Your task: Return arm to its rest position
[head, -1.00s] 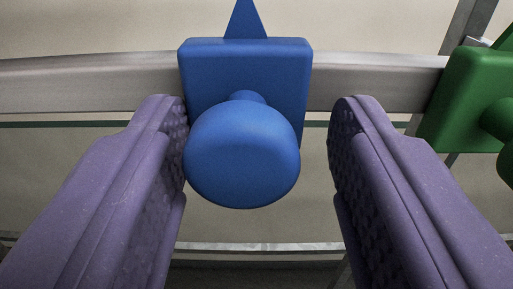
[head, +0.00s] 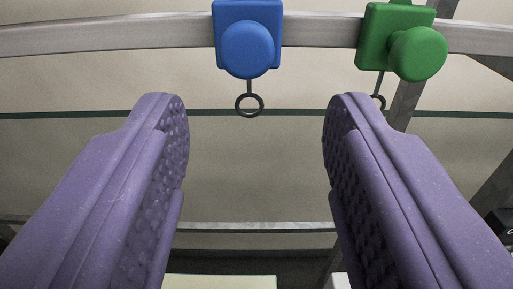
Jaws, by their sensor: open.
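My gripper (head: 256,115) is open and empty, with its two purple, studded fingers wide apart in the lower half of the head view. A blue slider block with a round knob (head: 247,48) sits on a grey metal rail beyond and above the fingertips, clear of both. A dark ring (head: 249,104) hangs below the blue block on a short stem and shows in the gap between the fingers.
A green block with a knob (head: 417,52) sits on the same rail (head: 110,35) to the right, with its own ring partly hidden. A grey post (head: 405,104) stands behind it. A pale flat thing (head: 220,282) shows at the bottom edge.

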